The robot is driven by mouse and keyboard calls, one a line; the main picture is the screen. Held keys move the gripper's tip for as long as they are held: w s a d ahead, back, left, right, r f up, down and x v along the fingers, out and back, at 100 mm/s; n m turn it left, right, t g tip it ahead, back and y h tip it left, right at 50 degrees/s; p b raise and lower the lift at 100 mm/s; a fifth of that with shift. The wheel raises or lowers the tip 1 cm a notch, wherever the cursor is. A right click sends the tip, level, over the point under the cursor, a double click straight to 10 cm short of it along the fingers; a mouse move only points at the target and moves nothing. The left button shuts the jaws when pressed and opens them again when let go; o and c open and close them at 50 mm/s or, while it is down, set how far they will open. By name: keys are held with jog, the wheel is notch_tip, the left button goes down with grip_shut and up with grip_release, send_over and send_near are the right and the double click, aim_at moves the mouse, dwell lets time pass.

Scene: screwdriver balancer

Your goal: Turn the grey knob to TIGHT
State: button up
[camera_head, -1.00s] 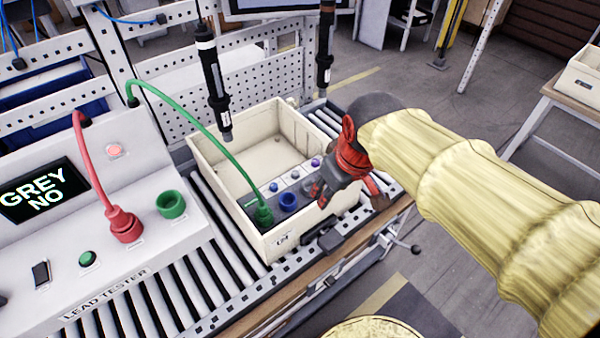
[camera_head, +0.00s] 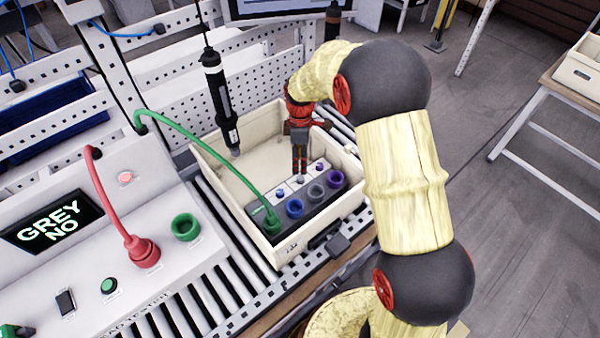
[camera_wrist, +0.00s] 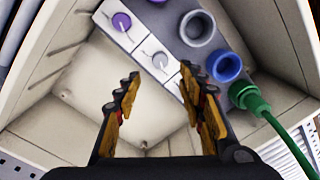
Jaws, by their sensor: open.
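The grey knob (camera_wrist: 160,60) is a small round knob with a pointer line on a white plate of the panel. In the wrist view it lies just beyond my open fingertips (camera_wrist: 161,76), roughly between them and apart from both. In the head view my gripper (camera_head: 299,165) points down over the knob row, with its tips close above the grey knob (camera_head: 300,180), partly hidden by them. The purple knob (camera_wrist: 121,21) is on one side; the blue knob (camera_head: 280,192) is on the other. The lettering around the grey knob is too small to read.
The panel lies in a cream crate (camera_head: 345,208) on rollers. Sockets include grey (camera_wrist: 197,28) and blue (camera_wrist: 225,66); a green plug (camera_wrist: 245,95) fills another. A black hanging screwdriver (camera_head: 220,100) is left of my gripper.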

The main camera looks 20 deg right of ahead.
aim_at(300, 177)
jog(key=f, duration=0.4)
jog(key=f+b, duration=0.1)
jog(key=f, duration=0.2)
jog(key=shift+s+a+f+b, duration=0.1)
jog(key=shift+s+f+b, duration=0.1)
jog(key=shift+f+b, duration=0.15)
jog(key=c, duration=0.3)
grip_shut()
